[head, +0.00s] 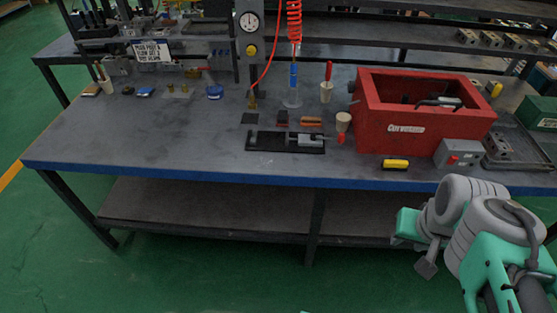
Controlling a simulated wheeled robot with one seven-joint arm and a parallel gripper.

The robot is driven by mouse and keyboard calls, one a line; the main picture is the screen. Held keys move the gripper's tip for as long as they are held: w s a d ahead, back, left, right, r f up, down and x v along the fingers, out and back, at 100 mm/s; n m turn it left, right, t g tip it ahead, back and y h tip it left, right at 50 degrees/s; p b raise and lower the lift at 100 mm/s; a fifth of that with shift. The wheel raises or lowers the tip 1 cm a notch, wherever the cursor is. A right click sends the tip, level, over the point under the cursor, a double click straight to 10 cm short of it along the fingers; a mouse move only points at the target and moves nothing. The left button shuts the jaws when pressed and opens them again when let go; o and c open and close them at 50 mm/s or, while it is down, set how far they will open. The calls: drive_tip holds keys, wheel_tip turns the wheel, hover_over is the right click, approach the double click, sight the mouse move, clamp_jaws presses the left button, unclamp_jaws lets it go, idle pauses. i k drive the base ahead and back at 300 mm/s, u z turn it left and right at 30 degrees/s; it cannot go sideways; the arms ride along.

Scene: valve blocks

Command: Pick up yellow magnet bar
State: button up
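A yellow bar with dark ends (395,163), which looks like the yellow magnet bar, lies near the front edge of the workbench, just in front of the red box. My arm is at the lower right, in front of the bench and below its top. I cannot make out my gripper's fingers in this view. A second small yellow item (495,89) is behind the red box at the right; I cannot tell what it is.
The red box (380,135) stands directly behind the yellow bar. A grey box with a red button (459,154) is to the bar's right. A black plate with a metal fixture (262,143) lies to its left. The workbench (130,145) is clear at front left.

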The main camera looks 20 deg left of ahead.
sight(388, 165)
drive_tip(key=z, duration=1.05)
drive_tip(key=i, duration=1.5)
drive_tip(key=u, duration=4.25)
